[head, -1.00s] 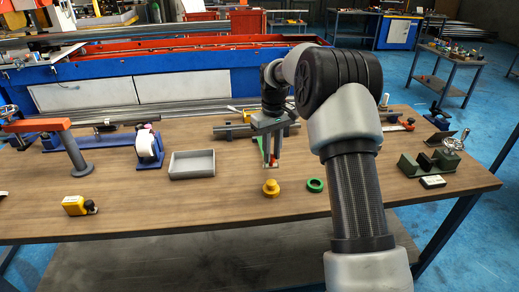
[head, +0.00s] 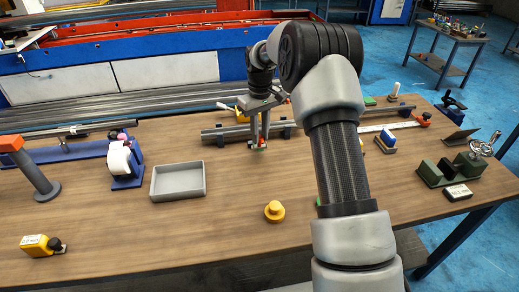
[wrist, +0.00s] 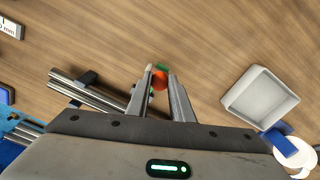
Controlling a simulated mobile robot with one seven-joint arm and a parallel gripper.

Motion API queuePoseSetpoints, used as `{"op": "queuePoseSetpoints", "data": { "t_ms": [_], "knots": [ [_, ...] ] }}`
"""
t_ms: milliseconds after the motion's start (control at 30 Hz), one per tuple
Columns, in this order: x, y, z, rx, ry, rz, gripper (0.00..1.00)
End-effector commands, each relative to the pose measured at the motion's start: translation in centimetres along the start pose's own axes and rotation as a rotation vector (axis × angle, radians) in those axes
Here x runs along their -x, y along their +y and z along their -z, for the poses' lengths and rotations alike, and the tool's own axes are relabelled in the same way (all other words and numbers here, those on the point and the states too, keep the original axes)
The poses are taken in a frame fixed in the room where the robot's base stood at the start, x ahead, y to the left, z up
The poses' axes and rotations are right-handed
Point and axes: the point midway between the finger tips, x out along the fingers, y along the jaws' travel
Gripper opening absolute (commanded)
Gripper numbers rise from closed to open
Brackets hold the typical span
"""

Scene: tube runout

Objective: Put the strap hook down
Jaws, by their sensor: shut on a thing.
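My gripper (head: 258,146) points down over the middle of the bench, just in front of a grey tube. It is shut on a small orange-red and green piece, which I take to be the strap hook (wrist: 159,80). In the wrist view the piece sits between the two fingertips (wrist: 161,73), with the orange part nearer and the green part beyond. The fingers hide much of it. I cannot tell whether its lower end touches the wooden bench (head: 225,225).
The grey tube (head: 222,132) lies just behind my gripper. A grey tray (head: 178,193) stands to its left, and a yellow knobbed piece (head: 274,212) stands in front. A blue-based tape dispenser (head: 122,162) is farther left. Bench between tray and yellow piece is clear.

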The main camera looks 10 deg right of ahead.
Motion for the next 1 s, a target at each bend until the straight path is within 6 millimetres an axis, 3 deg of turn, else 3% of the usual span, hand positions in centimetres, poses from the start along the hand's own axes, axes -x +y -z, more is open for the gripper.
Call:
{"op": "queuePoseSetpoints", "data": {
  "t_ms": [400,800,833,933,1000],
  "knots": [
    [-5.7,0.0,-0.1,0.000,-0.002,0.000,0.00],
    [-6.5,0.0,0.0,0.000,0.000,-0.001,0.00],
    [-6.4,0.0,0.0,0.000,0.001,-0.001,0.24],
    [-6.4,0.0,0.0,0.000,0.000,-0.001,0.39],
    [-6.4,0.0,0.0,0.000,0.000,-0.001,0.39]
  ]
}}
